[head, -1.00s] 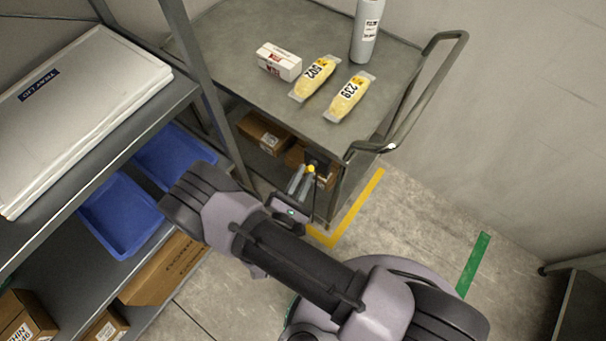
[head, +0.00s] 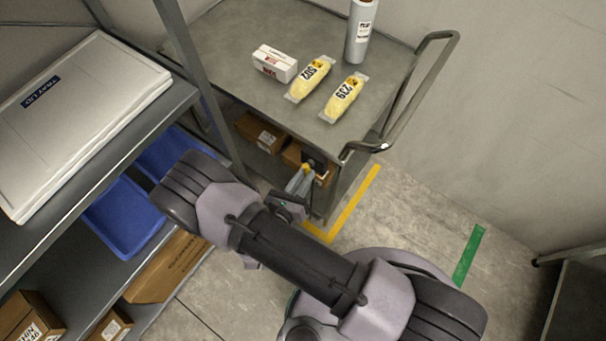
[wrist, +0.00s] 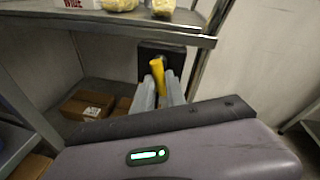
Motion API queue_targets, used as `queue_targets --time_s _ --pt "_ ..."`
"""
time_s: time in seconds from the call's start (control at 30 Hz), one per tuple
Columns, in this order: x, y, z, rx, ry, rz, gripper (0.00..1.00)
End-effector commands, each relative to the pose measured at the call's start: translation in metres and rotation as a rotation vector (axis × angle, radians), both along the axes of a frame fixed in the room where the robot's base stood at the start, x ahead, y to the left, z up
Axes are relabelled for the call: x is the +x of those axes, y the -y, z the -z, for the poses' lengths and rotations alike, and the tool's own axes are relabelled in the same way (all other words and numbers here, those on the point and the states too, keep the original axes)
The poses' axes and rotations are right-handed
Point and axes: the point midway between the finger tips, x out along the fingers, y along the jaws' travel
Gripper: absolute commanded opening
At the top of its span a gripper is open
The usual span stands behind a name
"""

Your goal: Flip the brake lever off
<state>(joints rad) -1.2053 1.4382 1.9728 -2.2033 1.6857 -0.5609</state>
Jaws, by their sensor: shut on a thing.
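The yellow brake lever (wrist: 157,70) stands out from a black mounting plate (wrist: 150,50) on the near end of the grey cart, below its top. My gripper (wrist: 160,88) has its two grey fingers on either side of the lever, closed on it. In the head view the lever's yellow end (head: 306,168) shows at the tips of my gripper (head: 301,175). The lever's lower part is hidden between the fingers.
The cart top (head: 225,50) carries a white box (head: 274,63), two yellow packs (head: 310,78) and a grey cylinder (head: 361,35). Cartons sit on its lower shelf. A rack with blue trays (head: 125,215) stands close on the left. Floor to the right is clear.

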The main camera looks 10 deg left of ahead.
Motion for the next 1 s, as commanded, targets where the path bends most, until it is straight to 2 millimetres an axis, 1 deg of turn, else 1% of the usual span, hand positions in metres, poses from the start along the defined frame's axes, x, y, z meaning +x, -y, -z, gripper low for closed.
queue_targets --time_s 0.2,0.4,0.6,1.0 --pt "-0.0006 0.0011 -0.0019 -0.132 -0.062 0.0 0.0" --pt "-0.0009 0.0018 -0.0024 -0.216 -0.102 -0.001 0.0" --pt "-0.0012 0.0024 -0.0029 -0.262 -0.123 0.0 0.0" --pt "-0.0012 0.0025 -0.0032 -0.277 -0.129 0.0 0.0"
